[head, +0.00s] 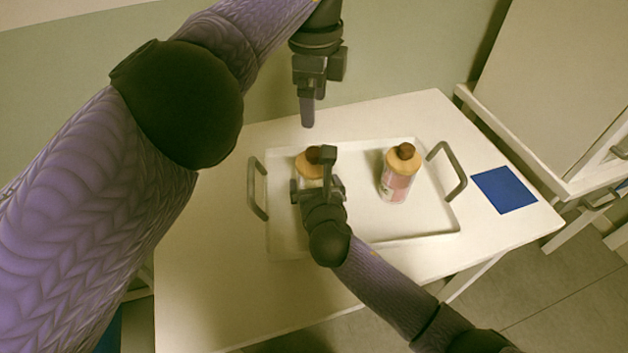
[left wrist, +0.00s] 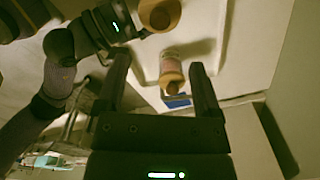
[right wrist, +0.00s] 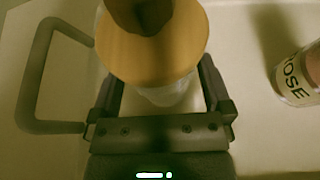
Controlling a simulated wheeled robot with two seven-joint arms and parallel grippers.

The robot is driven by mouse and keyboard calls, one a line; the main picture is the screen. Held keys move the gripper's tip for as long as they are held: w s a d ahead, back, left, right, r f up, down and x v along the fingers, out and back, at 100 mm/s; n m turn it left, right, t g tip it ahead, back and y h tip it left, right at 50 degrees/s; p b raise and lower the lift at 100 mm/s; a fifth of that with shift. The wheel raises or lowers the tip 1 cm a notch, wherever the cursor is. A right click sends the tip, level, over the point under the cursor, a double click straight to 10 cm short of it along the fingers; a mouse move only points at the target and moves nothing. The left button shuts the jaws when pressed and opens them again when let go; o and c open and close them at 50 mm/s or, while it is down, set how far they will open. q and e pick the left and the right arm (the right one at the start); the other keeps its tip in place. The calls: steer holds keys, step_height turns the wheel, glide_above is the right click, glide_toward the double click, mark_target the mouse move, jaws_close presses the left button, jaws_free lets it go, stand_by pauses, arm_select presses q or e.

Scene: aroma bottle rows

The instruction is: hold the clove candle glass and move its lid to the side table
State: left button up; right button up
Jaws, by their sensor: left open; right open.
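A candle glass (right wrist: 165,98) with a round wooden lid (right wrist: 185,38) and dark knob (right wrist: 140,12) stands on the left of a white tray; its label is hidden. In the head view its lid (head: 303,165) shows partly behind my right gripper (head: 318,183). My right gripper is open, with its fingers on either side of this glass below the lid; I cannot tell whether they touch it. My left gripper (head: 307,118) is open and empty, above and behind the tray, pointing down. It also shows in the left wrist view (left wrist: 160,78).
A second lidded glass (head: 397,178), labelled ROSE in the right wrist view (right wrist: 300,78), stands on the tray's right side. The white tray (head: 430,228) has grey handles at both ends. A blue square (head: 503,189) lies on the white table (head: 220,290). White furniture (head: 580,185) stands at right.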

mark_target(313, 151)
jaws_close()
arm_select(q)
steer(key=shift+c, duration=1.1)
steer(key=shift+r+m, duration=0.1)
steer(key=shift+m, duration=0.9)
steer(key=shift+c, duration=0.5)
step_height(313, 151, down, 10)
steer(key=m, duration=1.2)
steer(key=m+t+h, duration=0.1)
steer(key=m, duration=1.2)
steer(key=shift+a+h, duration=0.1)
steer(key=shift+h, duration=0.2)
jaws_close()
